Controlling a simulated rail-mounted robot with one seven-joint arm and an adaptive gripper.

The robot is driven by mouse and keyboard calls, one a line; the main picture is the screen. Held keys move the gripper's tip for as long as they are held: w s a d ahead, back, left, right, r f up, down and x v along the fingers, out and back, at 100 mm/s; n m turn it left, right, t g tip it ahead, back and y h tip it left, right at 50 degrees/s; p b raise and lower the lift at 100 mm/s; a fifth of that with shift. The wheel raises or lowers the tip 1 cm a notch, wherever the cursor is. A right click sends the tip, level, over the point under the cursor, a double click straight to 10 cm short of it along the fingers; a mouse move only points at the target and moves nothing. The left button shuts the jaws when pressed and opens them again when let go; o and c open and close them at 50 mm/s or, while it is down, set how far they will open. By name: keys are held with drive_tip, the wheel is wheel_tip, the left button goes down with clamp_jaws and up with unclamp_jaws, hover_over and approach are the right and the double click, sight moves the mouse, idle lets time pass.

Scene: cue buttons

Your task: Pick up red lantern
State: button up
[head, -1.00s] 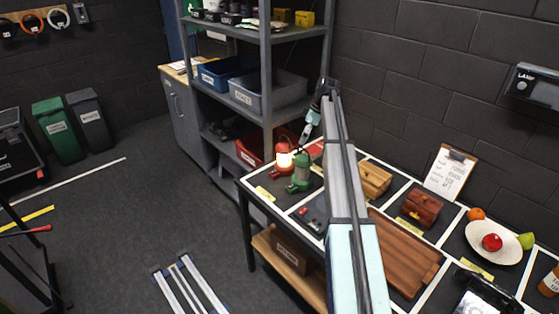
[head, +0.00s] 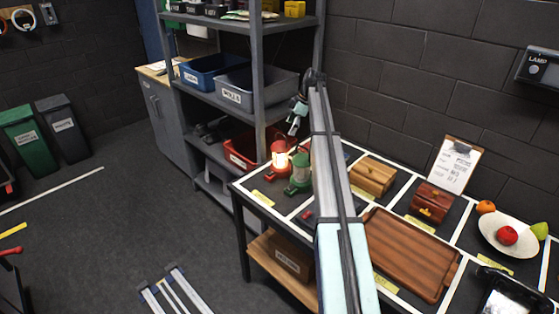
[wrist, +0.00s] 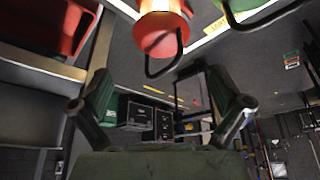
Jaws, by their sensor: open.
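A grey shelf (head: 259,90) with bins stands just behind the lanterns, and a red bin (head: 240,150) sits low on it. A wooden box (head: 372,176), a brown tray (head: 410,250) and a plate (head: 495,240) of fruit lie further right on the table. Floor left is mostly clear.

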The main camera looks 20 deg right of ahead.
sight(283, 143)
drive_tip(key=p+x, duration=0.1)
drive_tip(key=x, duration=0.4)
drive_tip(key=shift+f, duration=0.15)
drive_tip(key=shift+a+f+p, duration=0.3)
drive_tip(key=shift+f+p, duration=0.35)
drive_tip(key=shift+p, duration=0.1)
drive_tip(key=shift+p+x, duration=0.9)
drive_tip(key=shift+x, duration=1.1)
drive_tip(key=c, duration=1.4)
drive_tip(key=shift+c, duration=0.5)
drive_tip(key=shift+r, duration=0.2)
